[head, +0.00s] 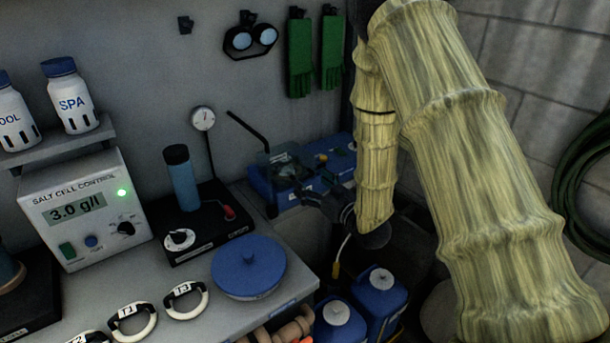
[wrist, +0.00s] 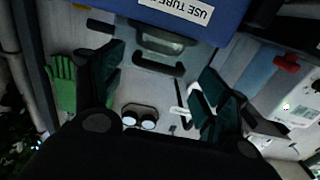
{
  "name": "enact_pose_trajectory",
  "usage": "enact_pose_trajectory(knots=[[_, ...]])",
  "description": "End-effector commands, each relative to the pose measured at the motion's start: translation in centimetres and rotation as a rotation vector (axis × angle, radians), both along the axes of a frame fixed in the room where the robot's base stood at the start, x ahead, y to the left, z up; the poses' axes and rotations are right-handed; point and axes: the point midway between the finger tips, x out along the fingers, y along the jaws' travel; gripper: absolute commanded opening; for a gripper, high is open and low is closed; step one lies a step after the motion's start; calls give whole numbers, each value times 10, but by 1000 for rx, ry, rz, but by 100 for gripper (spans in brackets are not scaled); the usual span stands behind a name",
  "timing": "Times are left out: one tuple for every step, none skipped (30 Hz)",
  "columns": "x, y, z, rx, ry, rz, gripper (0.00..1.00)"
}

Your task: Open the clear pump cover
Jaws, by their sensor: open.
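The blue pump unit (head: 333,153) stands at the back of the bench against the wall. Its clear cover (head: 284,163) is a small, greyish see-through piece on the unit's left part, partly behind my gripper. My gripper (head: 305,190) is at the front of the unit, close to the cover. In the wrist view the cover (wrist: 165,42) shows below the labelled blue housing (wrist: 225,12), with a dark bar handle (wrist: 158,66). My gripper's open fingers (wrist: 160,80) are on either side of the handle, with nothing gripped. I cannot tell whether they touch it.
A black stand with a blue cylinder (head: 182,178) and a gauge (head: 203,118) stand left of the unit. A blue round lid (head: 249,267) lies on the bench in front. Blue jugs (head: 380,298) stand below the bench edge. Goggles (head: 250,37) and green gloves (head: 300,55) hang above.

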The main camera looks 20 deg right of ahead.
Motion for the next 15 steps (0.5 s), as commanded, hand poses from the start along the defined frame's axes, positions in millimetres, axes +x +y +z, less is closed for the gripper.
enact_pose_trajectory(knots=[[7, 3, 2, -1, 0, 2, 74], [11, 5, 2, 0, 0, 2, 74], [16, 7, 1, 0, 0, 2, 74], [19, 8, 1, -1, 0, 2, 74], [22, 9, 1, -1, 0, 2, 74], [26, 10, 1, -1, 1, 1, 74], [28, 11, 1, -1, 1, 1, 74], [30, 12, 1, -1, 0, 1, 74], [32, 12, 1, -1, 0, 1, 74], [33, 13, 0, 0, 0, 1, 74], [34, 13, 0, 0, 0, 1, 74], [35, 13, 0, 0, 0, 1, 74], [36, 14, 0, 0, 1, 1, 74], [36, 14, 0, 0, 1, 1, 74], [36, 14, 0, 0, 1, 0, 74]])
